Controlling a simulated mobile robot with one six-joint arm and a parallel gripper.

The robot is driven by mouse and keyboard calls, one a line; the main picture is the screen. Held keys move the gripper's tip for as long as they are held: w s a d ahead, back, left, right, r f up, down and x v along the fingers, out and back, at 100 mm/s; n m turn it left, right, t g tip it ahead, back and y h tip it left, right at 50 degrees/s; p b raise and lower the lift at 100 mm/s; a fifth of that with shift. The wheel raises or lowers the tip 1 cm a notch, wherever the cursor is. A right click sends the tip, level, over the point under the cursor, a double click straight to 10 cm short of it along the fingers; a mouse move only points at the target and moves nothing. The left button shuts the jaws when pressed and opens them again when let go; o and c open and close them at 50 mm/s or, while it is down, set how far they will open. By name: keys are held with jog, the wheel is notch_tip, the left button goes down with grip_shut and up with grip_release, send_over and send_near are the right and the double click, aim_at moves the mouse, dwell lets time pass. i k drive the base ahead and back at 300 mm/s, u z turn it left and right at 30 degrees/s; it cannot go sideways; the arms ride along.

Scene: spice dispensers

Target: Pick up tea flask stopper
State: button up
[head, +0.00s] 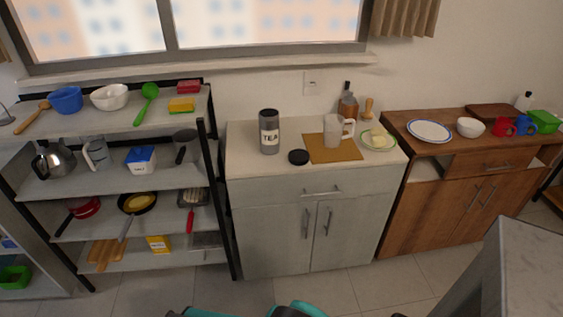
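The tea flask (269,133) is a dark grey cylinder with a white "TEA" label. It stands upright on the pale top of the white cabinet (240,158). A small round black piece, which looks like the flask stopper (298,157), lies on the cabinet top just right of and in front of the flask, near the front edge. It is apart from the flask. My gripper cannot be made out in the head view; only teal parts show at the bottom edge.
A brown mat (343,156) with a pale mug (332,131) lies right of the stopper, beside a plate (378,140). A loaded shelf rack (140,182) stands left and a wooden cabinet (400,200) right. Floor (255,288) shows in front. A grey counter (510,270) is at lower right.

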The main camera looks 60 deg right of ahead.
aim_at(297, 157)
jog(key=z, duration=0.8)
jog(key=k, duration=0.15)
jog(key=u, duration=2.7)
jog(key=k, duration=1.15)
jog(key=z, duration=0.7)
